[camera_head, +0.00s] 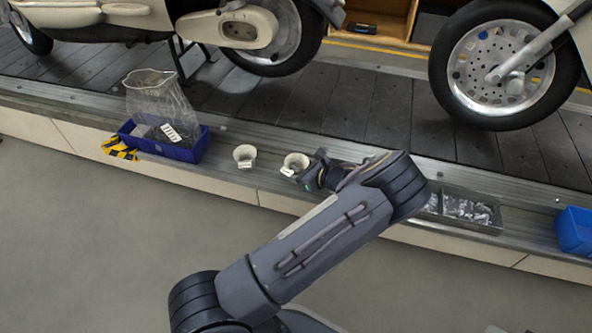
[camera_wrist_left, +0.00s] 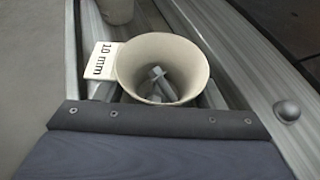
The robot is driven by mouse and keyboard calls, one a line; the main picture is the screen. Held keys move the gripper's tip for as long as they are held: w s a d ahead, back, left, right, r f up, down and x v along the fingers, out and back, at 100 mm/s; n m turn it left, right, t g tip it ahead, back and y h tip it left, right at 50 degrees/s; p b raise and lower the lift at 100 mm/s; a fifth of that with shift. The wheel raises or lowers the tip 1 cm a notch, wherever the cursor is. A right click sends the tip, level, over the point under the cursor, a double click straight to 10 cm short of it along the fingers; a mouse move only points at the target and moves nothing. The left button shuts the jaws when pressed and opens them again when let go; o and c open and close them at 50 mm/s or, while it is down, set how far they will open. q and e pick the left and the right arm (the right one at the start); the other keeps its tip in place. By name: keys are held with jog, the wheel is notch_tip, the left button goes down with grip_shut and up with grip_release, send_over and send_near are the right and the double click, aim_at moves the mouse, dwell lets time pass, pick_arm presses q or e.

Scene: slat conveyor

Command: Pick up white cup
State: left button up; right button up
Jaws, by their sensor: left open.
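Two white cups stand on the metal ledge along the conveyor in the head view. One white cup (camera_head: 244,155) stands apart, to the left. The other white cup (camera_head: 293,161) is right at my left gripper (camera_head: 306,174), which partly covers it. In the left wrist view this near cup (camera_wrist_left: 163,60) is upright, carries a "10 mm" tag (camera_wrist_left: 101,60) and holds a metal bolt. The dark edge of my gripper lies just in front of it; whether they touch is unclear. My left gripper is open. My right gripper is not in view.
A blue bin (camera_head: 180,148) with a clear bag stands left on the ledge, beside a yellow-black cloth (camera_head: 119,149). A grey tray of metal parts (camera_head: 468,211) and another blue bin (camera_head: 575,231) are right. Scooters (camera_head: 505,65) stand on the slats behind.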

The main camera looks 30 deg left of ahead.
aim_at(289, 160)
pick_arm(q)
jog(key=shift+c, duration=0.3)
jog(key=c, duration=0.7)
jog(key=shift+r, duration=0.1)
jog(key=shift+r+p, duration=0.5)
jog(key=shift+r, duration=0.1)
jog(key=shift+r+p, duration=0.6)
jog(key=shift+r, duration=0.35)
jog(key=s+d+r+p, duration=0.6)
jog(key=s+d+r, duration=0.3)
jog(key=d+r, duration=0.1)
jog(key=shift+d, duration=0.35)
